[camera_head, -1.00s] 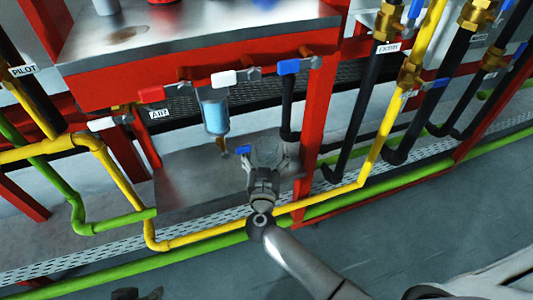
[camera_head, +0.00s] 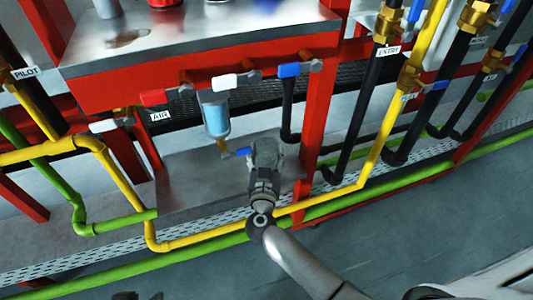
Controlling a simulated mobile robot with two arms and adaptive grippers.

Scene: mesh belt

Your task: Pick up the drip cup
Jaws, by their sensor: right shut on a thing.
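My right gripper (camera_head: 267,152) is over the right part of the metal shelf (camera_head: 190,180), right of the blue-handled drain valve (camera_head: 243,151). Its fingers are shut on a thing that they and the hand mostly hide. This is where the drip cup seems to be, but I cannot make out its outline from the grey fingers. I cannot tell whether it touches the shelf. Dark parts at the bottom left edge look like my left gripper (camera_head: 138,296), mostly cut off.
A clear bowl with blue inside (camera_head: 215,115) hangs above the shelf. A red post (camera_head: 317,120) stands close right of the gripper. Yellow pipe (camera_head: 205,239) and green pipe (camera_head: 145,264) run along the front. Free floor (camera_head: 430,225) lies at the right.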

